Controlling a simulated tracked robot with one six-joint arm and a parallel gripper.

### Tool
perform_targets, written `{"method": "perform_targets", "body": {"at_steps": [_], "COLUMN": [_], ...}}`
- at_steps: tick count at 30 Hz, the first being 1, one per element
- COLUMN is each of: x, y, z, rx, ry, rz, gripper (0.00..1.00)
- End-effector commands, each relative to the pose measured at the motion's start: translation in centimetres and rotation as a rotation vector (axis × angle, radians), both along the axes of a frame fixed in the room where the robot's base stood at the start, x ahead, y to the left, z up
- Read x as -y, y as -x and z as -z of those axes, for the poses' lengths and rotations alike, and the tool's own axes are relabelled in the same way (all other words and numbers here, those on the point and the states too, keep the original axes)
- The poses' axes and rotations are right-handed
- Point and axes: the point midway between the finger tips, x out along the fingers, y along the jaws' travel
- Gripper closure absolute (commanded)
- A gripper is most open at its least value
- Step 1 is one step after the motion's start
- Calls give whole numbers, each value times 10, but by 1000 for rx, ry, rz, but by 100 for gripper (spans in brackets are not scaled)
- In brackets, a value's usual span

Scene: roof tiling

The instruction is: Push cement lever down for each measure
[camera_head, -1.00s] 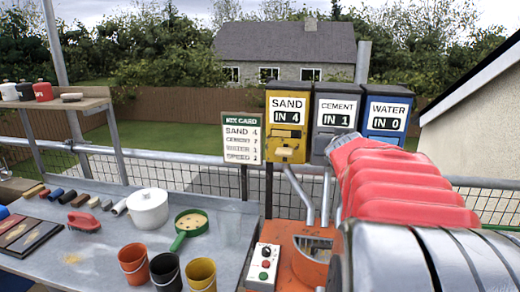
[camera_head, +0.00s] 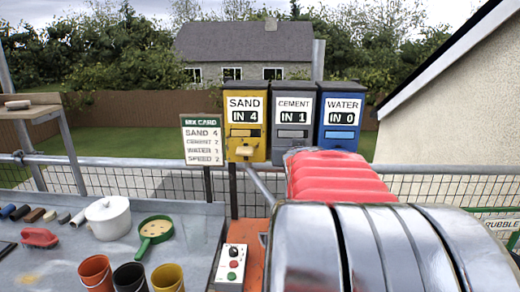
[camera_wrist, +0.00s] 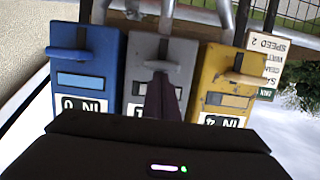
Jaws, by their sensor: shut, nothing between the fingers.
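The grey cement dispenser (camera_head: 292,108) stands between the yellow sand dispenser (camera_head: 244,110) and the blue water dispenser (camera_head: 340,105). Its counter reads IN 1; sand reads IN 4 and water IN 0. In the wrist view, which is upside down, the grey cement dispenser (camera_wrist: 137,95) is in the middle and its lever (camera_wrist: 160,66) sticks out toward me. My gripper (camera_wrist: 161,80) is shut and empty, its fingertips in front of the lever. I cannot tell whether they touch it. In the head view my arm hides the gripper and the cement lever.
The mix card (camera_head: 204,140) shows sand 4 and speed 2; its other numbers are blurred. A control box (camera_head: 232,264) with buttons stands below. The table (camera_head: 190,215) at left holds a white pot (camera_head: 109,217), a green sieve (camera_head: 154,230) and buckets. A rail runs behind.

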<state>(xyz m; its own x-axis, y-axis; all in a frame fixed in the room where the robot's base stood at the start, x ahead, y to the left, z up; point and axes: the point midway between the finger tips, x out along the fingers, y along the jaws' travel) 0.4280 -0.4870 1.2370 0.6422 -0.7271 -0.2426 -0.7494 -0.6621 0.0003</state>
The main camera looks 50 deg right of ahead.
Motion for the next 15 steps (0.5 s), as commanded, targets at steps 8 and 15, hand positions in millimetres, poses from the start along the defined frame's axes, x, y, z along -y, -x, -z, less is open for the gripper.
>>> {"method": "perform_targets", "body": {"at_steps": [8,15], "x": [0,1], "y": [0,1], "z": [23,38], "rx": [-3,-2], "ry": [-5,-3], "rz": [-1,2], "gripper": [100,100]}}
